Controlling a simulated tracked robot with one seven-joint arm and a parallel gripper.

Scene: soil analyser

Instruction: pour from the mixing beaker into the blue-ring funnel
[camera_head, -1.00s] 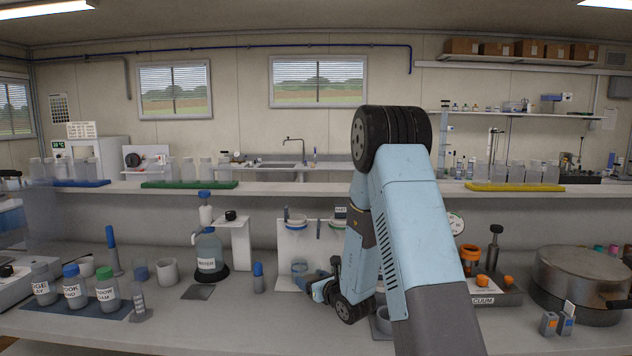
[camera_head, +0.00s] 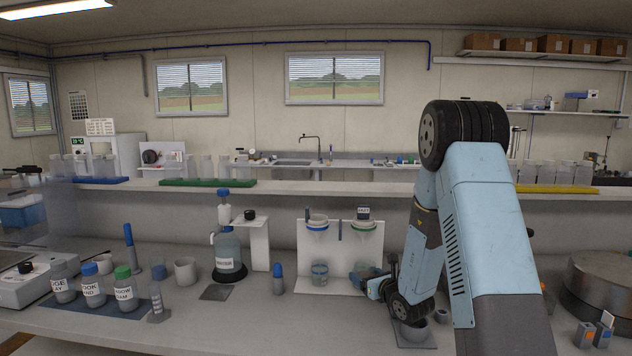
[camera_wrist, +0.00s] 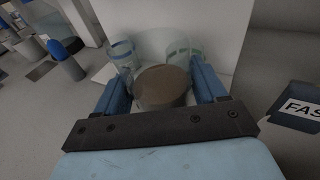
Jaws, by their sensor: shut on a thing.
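My gripper (camera_wrist: 163,88) is shut on the mixing beaker (camera_wrist: 150,103), a clear vessel with brown contents between the two blue fingers in the wrist view. In the head view my gripper (camera_head: 374,284) is low, in front of the right part of the white funnel stand (camera_head: 341,255); the held beaker is hard to make out there. The blue-ring funnel (camera_head: 317,225) is on the left of the stand, above and left of my gripper. A green-ring funnel (camera_head: 363,226) is on the right. A clear cup (camera_head: 319,274) stands below the blue-ring funnel.
A grey plate with a round part (camera_head: 413,334) lies below my arm. Labelled jars (camera_head: 93,288) stand at the far left. The bench front left of centre is clear.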

